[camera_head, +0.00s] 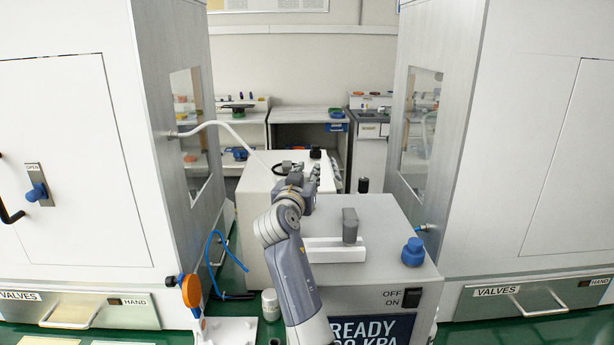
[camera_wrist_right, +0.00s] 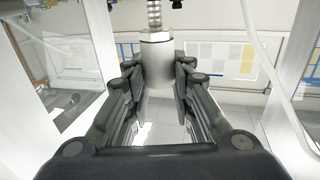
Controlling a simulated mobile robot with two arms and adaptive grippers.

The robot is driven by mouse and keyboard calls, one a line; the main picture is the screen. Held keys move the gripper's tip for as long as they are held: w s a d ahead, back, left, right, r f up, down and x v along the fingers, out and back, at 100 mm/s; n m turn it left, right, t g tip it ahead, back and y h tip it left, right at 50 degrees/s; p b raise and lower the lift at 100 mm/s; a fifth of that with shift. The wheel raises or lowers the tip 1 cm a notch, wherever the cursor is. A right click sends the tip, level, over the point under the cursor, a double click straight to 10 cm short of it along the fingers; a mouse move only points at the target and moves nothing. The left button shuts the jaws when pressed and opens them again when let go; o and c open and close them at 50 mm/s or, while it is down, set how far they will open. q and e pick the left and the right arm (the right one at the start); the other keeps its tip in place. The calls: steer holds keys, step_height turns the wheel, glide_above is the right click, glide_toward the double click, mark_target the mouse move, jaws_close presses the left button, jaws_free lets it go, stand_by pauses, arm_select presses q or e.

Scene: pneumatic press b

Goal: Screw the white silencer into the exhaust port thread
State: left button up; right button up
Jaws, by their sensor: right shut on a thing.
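My right gripper (camera_wrist_right: 156,85) is shut on the white silencer (camera_wrist_right: 157,60), a pale grey-white cylinder between its fingers in the right wrist view. A ribbed metal stem (camera_wrist_right: 154,14) rises from the silencer's top; I cannot tell whether it is the silencer's own thread or a separate fitting. I cannot make out the exhaust port thread. My left gripper is not in view.
A grey box (camera_head: 380,245) with an OFF/ON switch, a grey lever (camera_head: 350,226) and a blue knob (camera_head: 413,251) stands right of my arm. Tall white cabinets (camera_head: 80,180) flank both sides. A white hose (camera_head: 222,125) arches from the left cabinet. A small white jar (camera_head: 270,303) stands below.

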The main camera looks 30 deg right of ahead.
mark_target(306, 180)
steer(key=shift+f+b, duration=0.3)
steer(key=shift+f, duration=0.15)
steer(key=o, duration=1.1)
steer(key=shift+c, duration=0.2)
steer(key=v, duration=0.6)
steer(key=shift+s+a, duration=0.2)
steer(key=shift+a, duration=0.05)
steer(key=shift+s+a+r, duration=0.1)
steer(key=shift+s+a, duration=0.2)
steer(key=shift+s, duration=0.05)
